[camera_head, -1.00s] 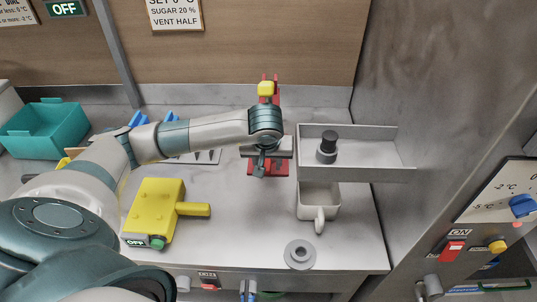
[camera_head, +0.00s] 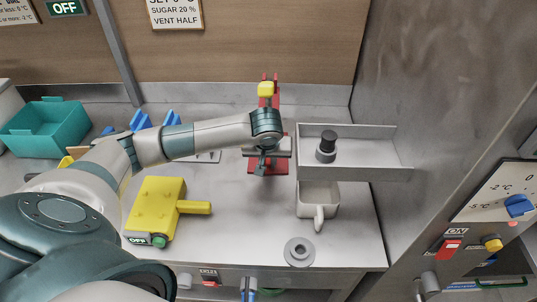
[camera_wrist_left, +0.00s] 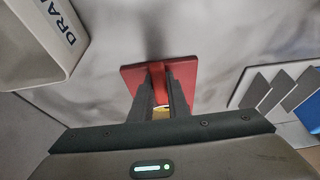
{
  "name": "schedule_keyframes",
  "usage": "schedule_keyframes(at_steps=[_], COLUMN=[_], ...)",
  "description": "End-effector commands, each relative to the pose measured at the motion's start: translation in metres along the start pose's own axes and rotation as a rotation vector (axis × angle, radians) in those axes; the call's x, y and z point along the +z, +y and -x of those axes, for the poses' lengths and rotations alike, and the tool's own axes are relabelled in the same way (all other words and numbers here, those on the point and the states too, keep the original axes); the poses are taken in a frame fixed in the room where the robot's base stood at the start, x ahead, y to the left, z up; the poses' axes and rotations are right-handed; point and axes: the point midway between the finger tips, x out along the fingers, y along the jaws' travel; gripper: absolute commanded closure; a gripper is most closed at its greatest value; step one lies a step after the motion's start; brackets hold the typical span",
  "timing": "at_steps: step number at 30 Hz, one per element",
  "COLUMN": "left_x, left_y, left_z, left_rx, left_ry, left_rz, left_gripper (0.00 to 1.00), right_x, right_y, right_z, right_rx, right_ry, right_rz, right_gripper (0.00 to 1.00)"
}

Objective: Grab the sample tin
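My left gripper (camera_head: 262,164) is low in front of a red stand with a yellow top (camera_head: 265,89). In the left wrist view its two dark fingers (camera_wrist_left: 163,88) point over the red base (camera_wrist_left: 183,78), a narrow gap between them. A small yellowish piece (camera_wrist_left: 162,114) shows in that gap; whether it is the sample tin, and whether the fingers touch it, I cannot tell. I cannot surely pick out the sample tin anywhere. The fingers and arm hide part of the stand. My right gripper is not in view.
A raised grey tray (camera_head: 385,172) holds a black-topped piece (camera_head: 327,146). A grey ring (camera_head: 299,252), yellow box (camera_head: 157,205), and teal bin (camera_head: 50,125) stand on the counter.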

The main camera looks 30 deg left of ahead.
Motion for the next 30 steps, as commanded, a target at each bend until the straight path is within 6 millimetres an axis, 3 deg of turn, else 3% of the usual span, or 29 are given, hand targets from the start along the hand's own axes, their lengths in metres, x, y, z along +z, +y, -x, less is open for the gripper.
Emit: schedule_keyframes(at_steps=[14,23,30], left_x=[-0.001,-0.006,0.023], left_y=[0.000,0.000,0.000], left_z=[0.002,0.013,0.023], left_rx=[0.001,0.001,0.002], left_ry=[0.002,0.002,0.000], left_rz=[0.000,0.000,-0.004], left_gripper=[1.00,1.00,1.00], right_x=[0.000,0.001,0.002], right_y=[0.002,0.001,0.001], right_z=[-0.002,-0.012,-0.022], right_rx=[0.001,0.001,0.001], right_ry=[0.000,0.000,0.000], right_rz=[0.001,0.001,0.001], right_gripper=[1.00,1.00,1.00])
